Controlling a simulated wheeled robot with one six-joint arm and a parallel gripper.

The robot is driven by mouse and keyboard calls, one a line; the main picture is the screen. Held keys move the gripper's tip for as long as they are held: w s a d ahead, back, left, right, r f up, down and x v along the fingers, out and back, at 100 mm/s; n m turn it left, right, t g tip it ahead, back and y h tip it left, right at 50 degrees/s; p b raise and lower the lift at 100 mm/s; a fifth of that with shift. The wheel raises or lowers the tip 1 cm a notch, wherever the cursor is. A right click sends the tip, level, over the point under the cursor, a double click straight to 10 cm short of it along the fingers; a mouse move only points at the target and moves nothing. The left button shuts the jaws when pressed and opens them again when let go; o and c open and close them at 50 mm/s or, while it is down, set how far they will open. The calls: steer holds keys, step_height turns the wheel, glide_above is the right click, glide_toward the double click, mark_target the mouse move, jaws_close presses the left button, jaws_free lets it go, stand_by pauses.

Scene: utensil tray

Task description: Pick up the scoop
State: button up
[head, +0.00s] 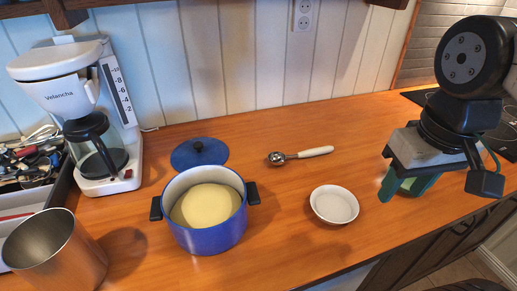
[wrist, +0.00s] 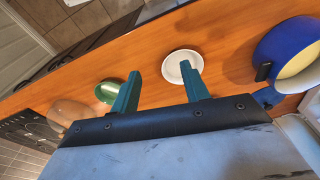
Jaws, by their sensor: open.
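The scoop (head: 313,153) lies flat on the wooden counter in the head view, with a round metal bowl at its left end and a cream handle pointing right. It stands clear of the things around it. I cannot make it out in the wrist view. My gripper (head: 403,194) is to the right of the scoop, held above the counter, with its green fingers apart and nothing between them. The spread fingers also show in the wrist view (wrist: 160,72).
A white dish (head: 334,204) sits in front of the scoop. A blue pot (head: 207,238) and its lid (head: 199,153) stand left. A coffee maker (head: 72,95), metal canister (head: 57,255) and utensil tray (head: 62,189) are farther left. A green cup (wrist: 106,91) is near my gripper.

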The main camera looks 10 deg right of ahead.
steer(key=w+n, duration=0.7)
steer(key=w, duration=0.5)
steer(key=n+g, duration=0.1)
steer(key=n, duration=1.1)
glide_above(310, 150)
steer(key=f, duration=0.7)
steer(key=shift+s+f, duration=0.2)
steer(key=shift+f, duration=0.2)
steer(key=shift+n, duration=0.3)
steer(key=f, duration=0.7)
steer(key=shift+w+f, duration=0.1)
steer(key=shift+w, duration=0.15)
steer(key=shift+f, duration=0.45)
jaws_close()
